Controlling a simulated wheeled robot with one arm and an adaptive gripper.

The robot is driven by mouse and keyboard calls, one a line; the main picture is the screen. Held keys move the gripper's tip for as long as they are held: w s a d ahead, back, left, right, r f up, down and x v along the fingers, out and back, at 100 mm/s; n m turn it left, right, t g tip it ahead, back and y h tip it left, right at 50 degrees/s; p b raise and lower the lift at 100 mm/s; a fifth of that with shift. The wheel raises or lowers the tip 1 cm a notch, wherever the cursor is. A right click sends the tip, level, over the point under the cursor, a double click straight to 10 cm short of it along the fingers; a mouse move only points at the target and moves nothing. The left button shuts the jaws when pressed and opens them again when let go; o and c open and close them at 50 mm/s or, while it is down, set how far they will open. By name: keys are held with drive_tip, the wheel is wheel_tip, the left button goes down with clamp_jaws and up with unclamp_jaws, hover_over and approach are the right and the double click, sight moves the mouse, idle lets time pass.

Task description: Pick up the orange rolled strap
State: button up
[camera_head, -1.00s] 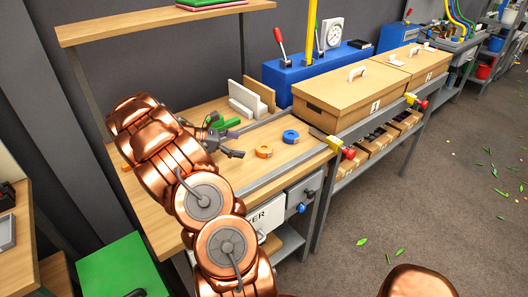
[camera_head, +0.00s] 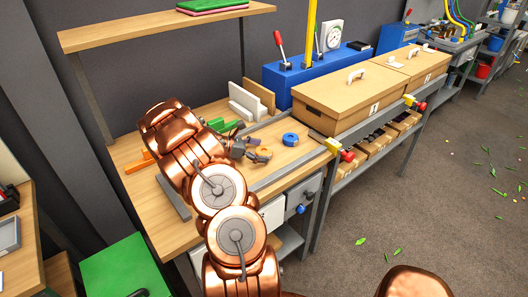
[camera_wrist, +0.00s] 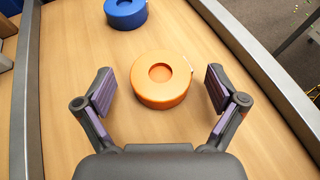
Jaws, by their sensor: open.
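The orange rolled strap (camera_wrist: 161,94) lies flat on the wooden table in the wrist view, a round roll with a hollow in its middle. My gripper (camera_wrist: 160,90) is open, with one finger to the left of the roll and one to the right. Both fingers are apart from it and nothing is held. In the head view the orange strap (camera_head: 263,151) is partly hidden by my gripper (camera_head: 252,153). A blue rolled strap (camera_head: 290,139) lies just beyond; it also shows at the top of the wrist view (camera_wrist: 126,15).
A grey metal rail (camera_wrist: 262,78) borders the work area on the right, another (camera_wrist: 27,70) on the left. White blocks (camera_head: 243,108) and green pieces (camera_head: 222,126) stand behind. Cardboard boxes (camera_head: 345,95) sit to the right. Bare wood surrounds the orange strap.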

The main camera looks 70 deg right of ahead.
drive_tip(key=shift+c, duration=0.4)
drive_tip(key=c, duration=1.2)
drive_tip(key=shift+o, duration=0.2)
drive_tip(key=shift+r, duration=0.1)
